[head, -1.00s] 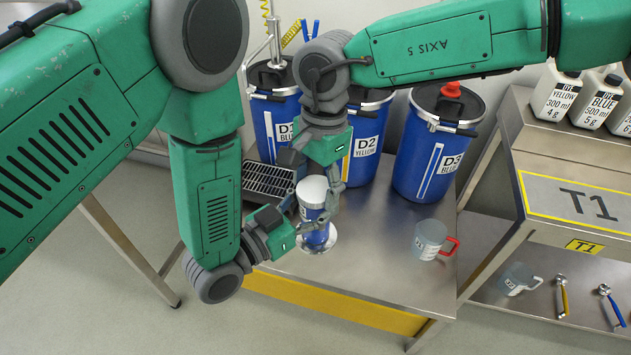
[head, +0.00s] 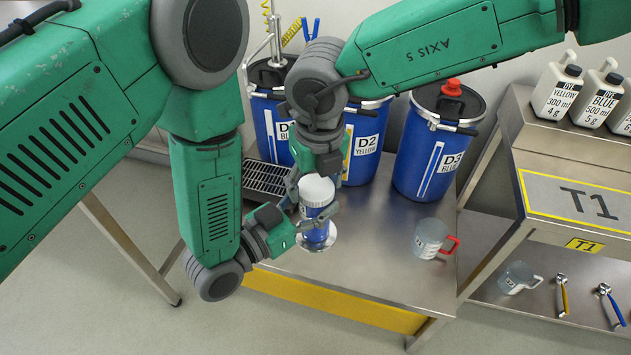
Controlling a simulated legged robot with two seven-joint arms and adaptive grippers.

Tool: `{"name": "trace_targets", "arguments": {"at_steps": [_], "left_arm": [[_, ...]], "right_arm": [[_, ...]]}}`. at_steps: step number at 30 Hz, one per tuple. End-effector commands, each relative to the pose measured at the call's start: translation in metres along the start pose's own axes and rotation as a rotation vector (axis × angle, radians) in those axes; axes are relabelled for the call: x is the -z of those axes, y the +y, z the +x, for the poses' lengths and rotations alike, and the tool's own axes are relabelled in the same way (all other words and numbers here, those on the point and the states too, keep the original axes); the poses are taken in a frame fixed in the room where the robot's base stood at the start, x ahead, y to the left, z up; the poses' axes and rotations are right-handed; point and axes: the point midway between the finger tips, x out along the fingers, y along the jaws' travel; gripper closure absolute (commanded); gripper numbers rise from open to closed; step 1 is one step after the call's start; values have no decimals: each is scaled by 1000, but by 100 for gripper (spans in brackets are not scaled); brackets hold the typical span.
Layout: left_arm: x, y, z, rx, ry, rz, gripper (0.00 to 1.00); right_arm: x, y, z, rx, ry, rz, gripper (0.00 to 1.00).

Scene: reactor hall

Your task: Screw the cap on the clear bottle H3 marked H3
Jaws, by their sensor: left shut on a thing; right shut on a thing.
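My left gripper (head: 311,222) comes from the left and is shut on the bottle's body. My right gripper (head: 318,183) comes down from above and is shut on the white cap, its fingers partly hiding the bottle's upper part.
Blue drums D1 (head: 272,130), D2 (head: 365,145) and D3 (head: 432,155) stand close behind. A black grate (head: 265,178) lies behind my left gripper. A clear beaker with a red handle (head: 430,238) stands to the right. The front table surface is clear.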

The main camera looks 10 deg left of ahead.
Motion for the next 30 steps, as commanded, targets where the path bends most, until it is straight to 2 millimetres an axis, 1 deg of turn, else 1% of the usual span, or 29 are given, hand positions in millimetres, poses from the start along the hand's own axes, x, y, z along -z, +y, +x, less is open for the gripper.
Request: {"name": "trace_targets", "arguments": {"at_steps": [1,11,18,21,23,27,28,30], "left_arm": [[0,2,0,-4,0,-1,100],[0,2,0,-6,0,-2,100],[0,3,0,-7,0,-3,100],[0,3,0,-8,0,-3,100],[0,4,0,-8,0,-3,100],[0,4,0,-8,0,-4,100],[0,4,0,-9,0,-4,100],[0,4,0,-9,0,-4,100]], "right_arm": [[-2,1,-1,12,-5,101,56],[-3,1,0,103,-2,877,56],[-3,-1,0,173,-1,1490,56],[-3,-1,0,198,1,1706,56],[-3,-1,0,209,2,1803,56],[-3,-2,0,207,3,1799,56],[-3,-2,0,207,3,1799,41],[-3,-2,0,207,2,1798,20]]}}
